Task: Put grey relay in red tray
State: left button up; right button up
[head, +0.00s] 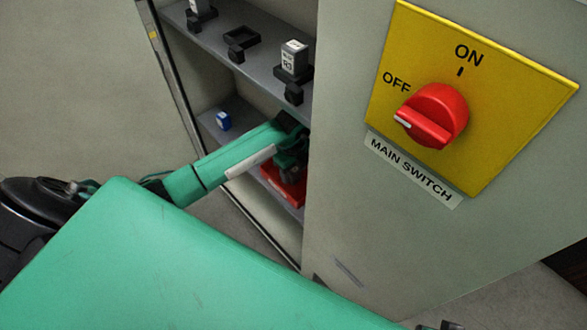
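The red tray (285,187) sits on the lower shelf inside the cabinet, partly hidden by my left arm and the cabinet front. My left gripper (292,150) reaches into the cabinet, above the tray. Its fingertips are dark and partly covered, so I cannot tell whether they are open or hold something. A pale grey relay with a printed label (294,56) stands in a black socket on the upper shelf. Another pale relay (200,5) is at the top edge of the picture. Which one is the grey relay is unclear. My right gripper cannot be made out.
An empty black socket (240,42) is on the upper shelf (213,40) between the pale relays. A blue block (223,120) lies on the lower shelf at left. The cabinet front at right carries a red rotary switch (432,114) on a yellow plate (500,110).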

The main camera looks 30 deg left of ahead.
pick_arm(q)
jog(key=shift+r, duration=0.3)
notch_tip(320, 180, up, 6)
jog(key=shift+r+p, duration=0.15)
jog(key=shift+p, duration=0.35)
jog(key=shift+r, duration=0.5)
pick_arm(e)
jog(key=x, duration=0.2)
jog(key=shift+s+f, duration=0.1)
jog(key=shift+f, duration=0.2)
jog(key=shift+r, duration=0.2)
pick_arm(q)
jog(key=shift+s+f, duration=0.1)
